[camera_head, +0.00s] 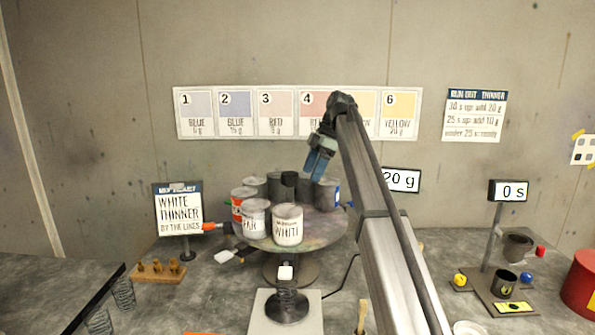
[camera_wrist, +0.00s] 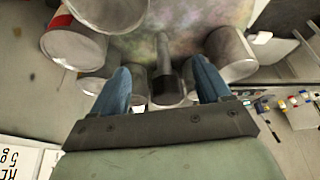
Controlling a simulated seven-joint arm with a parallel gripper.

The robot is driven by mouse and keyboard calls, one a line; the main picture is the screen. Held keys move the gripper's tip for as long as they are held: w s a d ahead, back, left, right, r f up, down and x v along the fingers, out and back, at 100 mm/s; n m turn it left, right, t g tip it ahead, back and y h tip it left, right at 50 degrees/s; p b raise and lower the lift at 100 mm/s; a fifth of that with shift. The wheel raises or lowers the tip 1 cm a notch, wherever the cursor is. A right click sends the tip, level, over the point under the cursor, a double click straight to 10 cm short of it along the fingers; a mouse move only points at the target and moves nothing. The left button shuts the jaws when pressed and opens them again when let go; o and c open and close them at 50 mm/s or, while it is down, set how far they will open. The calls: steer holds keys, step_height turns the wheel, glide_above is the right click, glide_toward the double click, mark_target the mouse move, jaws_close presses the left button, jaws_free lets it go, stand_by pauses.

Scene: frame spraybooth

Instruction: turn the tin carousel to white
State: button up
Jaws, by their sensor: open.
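The tin carousel (camera_head: 325,232) is a round, paint-smeared turntable on a stand, and its surface also shows in the wrist view (camera_wrist: 190,22). The tin labelled white (camera_head: 288,226) stands at its front edge, facing the head camera. Several other tins stand around the rim, including a grey one (camera_head: 254,219) left of white. My gripper (camera_head: 317,176) is open and points down above the carousel's back right. In the wrist view the black-tipped post (camera_wrist: 168,88) appears between my blue fingers (camera_wrist: 160,68); contact cannot be told.
A job ticket (camera_head: 179,210) reading "WHITE THINNER" stands at left. A scale (camera_head: 286,312) with a spring-like stand is in front of the carousel. Small cups (camera_head: 504,284) and a red drum (camera_head: 582,285) are at right. The wall behind carries numbered colour cards (camera_head: 200,112).

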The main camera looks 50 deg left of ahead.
steer(key=shift+w+d, duration=0.45)
steer(key=shift+w, duration=0.3)
steer(key=shift+w+d, duration=0.4)
steer(key=shift+w, duration=0.35)
steer(key=shift+w+d, duration=0.45)
steer(key=shift+w, duration=0.3)
